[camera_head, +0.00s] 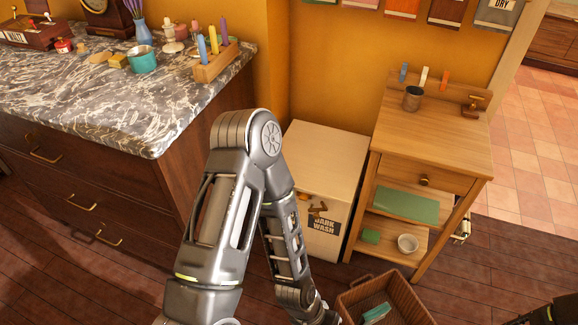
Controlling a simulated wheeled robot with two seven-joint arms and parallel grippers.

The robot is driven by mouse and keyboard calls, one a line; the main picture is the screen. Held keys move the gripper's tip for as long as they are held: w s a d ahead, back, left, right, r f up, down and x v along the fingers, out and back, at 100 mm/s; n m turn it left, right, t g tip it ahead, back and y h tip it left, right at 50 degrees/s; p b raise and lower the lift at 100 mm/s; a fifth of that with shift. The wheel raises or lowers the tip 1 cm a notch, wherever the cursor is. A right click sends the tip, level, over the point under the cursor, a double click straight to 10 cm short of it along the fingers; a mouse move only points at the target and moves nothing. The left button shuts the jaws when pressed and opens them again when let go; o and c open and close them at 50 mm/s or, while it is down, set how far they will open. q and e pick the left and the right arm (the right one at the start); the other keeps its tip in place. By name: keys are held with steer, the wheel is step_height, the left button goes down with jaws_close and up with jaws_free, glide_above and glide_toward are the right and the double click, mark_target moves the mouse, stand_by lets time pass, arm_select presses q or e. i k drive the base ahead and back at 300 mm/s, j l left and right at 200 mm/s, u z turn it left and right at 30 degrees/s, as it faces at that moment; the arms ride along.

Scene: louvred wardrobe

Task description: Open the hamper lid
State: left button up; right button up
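The hamper (345,215) is a cream box with a "DARK WASH" label on its front, standing between the marble-topped counter and a wooden stand. Its flat lid (325,152) looks closed. My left arm rises from the bottom and bends down in front of the hamper, covering part of its left side and front. My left gripper (324,317) is low at the bottom edge, below the hamper front and beside a wicker basket; its fingers are not clear. A dark part of my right gripper (552,312) shows at the bottom right corner, far from the hamper, with its fingers unclear.
The marble counter (110,110) with drawers fills the left. The wooden stand (440,140) with a metal cup (412,98) is close on the hamper's right. The wicker basket (395,300) sits on the floor in front. Floor at the lower right is mostly free.

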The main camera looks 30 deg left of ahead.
mark_target(323, 161)
steer(key=u, duration=1)
steer(key=i+j+z, duration=0.1)
steer(key=z, duration=0.35)
steer(key=j+z, duration=0.4)
steer(key=i+j+z, duration=0.1)
steer(key=z, duration=0.35)
